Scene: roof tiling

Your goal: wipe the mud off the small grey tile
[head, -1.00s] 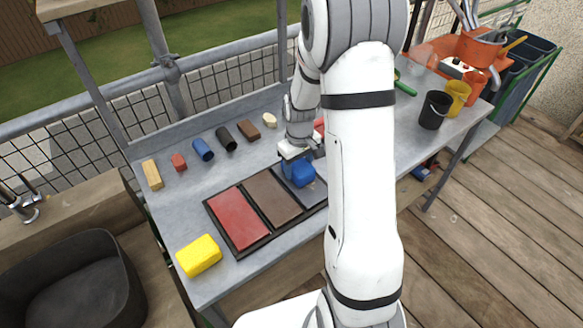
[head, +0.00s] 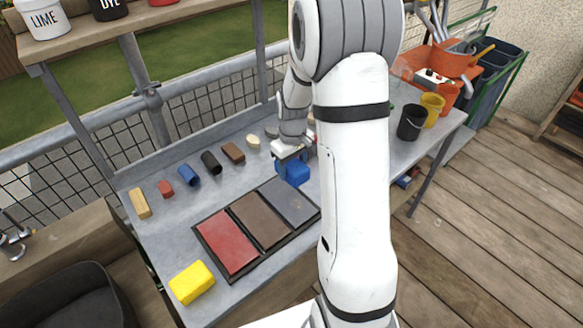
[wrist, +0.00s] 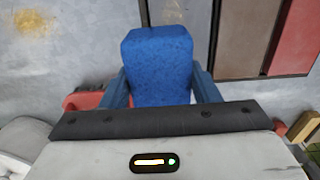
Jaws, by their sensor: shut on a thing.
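The grey tile (head: 288,201) lies at the right end of a dark tray, beside a brown tile (head: 260,220) and a red tile (head: 226,242). Its face looks plain dark grey in the head view; I make out no clear mud on it. My gripper (head: 291,160) is shut on a blue sponge (head: 293,173), just beyond the tile's far edge. In the wrist view the sponge (wrist: 158,65) sits between the two fingers. I cannot tell whether it touches the bench.
A yellow sponge (head: 191,282) lies at the bench's near left corner. Several small blocks, including a brown one (head: 233,152), line the back. A black bucket (head: 411,122) and a yellow bucket (head: 433,104) stand right. A yellowish stain (wrist: 28,18) marks a grey surface.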

